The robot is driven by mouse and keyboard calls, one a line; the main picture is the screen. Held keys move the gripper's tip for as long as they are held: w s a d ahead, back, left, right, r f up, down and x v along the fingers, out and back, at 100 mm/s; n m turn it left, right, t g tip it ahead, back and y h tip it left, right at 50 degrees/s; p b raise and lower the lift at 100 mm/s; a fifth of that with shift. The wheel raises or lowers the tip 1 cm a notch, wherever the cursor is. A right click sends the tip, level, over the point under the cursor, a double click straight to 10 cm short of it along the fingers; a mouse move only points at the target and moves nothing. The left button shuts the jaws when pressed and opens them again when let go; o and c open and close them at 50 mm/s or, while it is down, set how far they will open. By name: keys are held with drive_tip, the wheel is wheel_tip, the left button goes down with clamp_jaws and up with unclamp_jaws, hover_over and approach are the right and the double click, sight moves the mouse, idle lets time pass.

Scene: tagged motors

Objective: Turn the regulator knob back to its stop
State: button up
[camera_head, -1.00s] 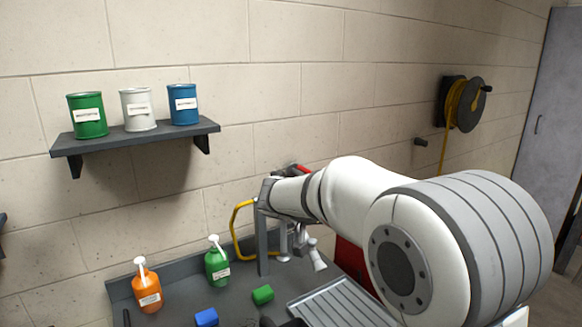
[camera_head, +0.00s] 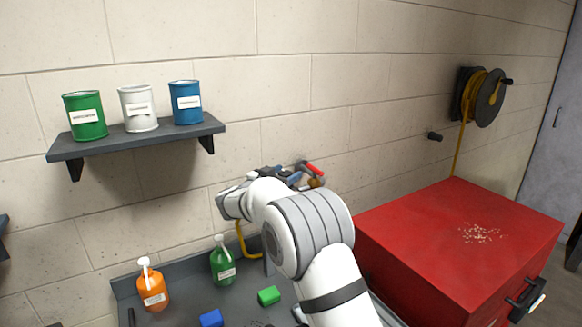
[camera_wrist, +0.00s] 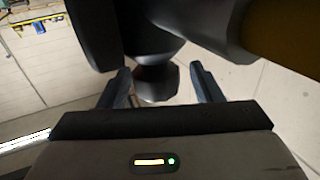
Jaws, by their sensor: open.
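The regulator knob (camera_wrist: 157,84) appears to be a dark faceted knob in the wrist view, below a larger dark body. My gripper (camera_wrist: 162,88) is open, with one finger on each side of the knob in the picture. I see no clear contact, and I cannot tell how deep the knob sits between the fingers. In the head view my gripper (camera_head: 290,179) is up by the wall, at a fitting with a red handle (camera_head: 315,168). The arm and gripper hide most of that fitting, and the knob cannot be made out there.
A red cabinet (camera_head: 440,235) stands right of my arm, with pale bits on top. The bench (camera_head: 190,292) holds orange (camera_head: 152,288) and green (camera_head: 222,262) bottles and small blocks. A shelf with three cans (camera_head: 140,139) and a hose reel (camera_head: 485,97) are on the wall.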

drive_tip(key=shift+x, duration=0.9)
drive_tip(key=shift+s+d, duration=0.1)
drive_tip(key=shift+c, duration=0.5)
drive_tip(key=c, duration=0.7)
drive_tip(key=shift+d, duration=0.4)
drive_tip(key=shift+c, duration=0.9)
drive_tip(key=shift+a, duration=0.4)
drive_tip(key=shift+f+b, duration=0.1)
drive_tip(key=shift+b, duration=0.25)
drive_tip(key=shift+f+y+b, duration=0.15)
drive_tip(key=shift+y+b, duration=0.15)
drive_tip(key=shift+b, duration=0.75)
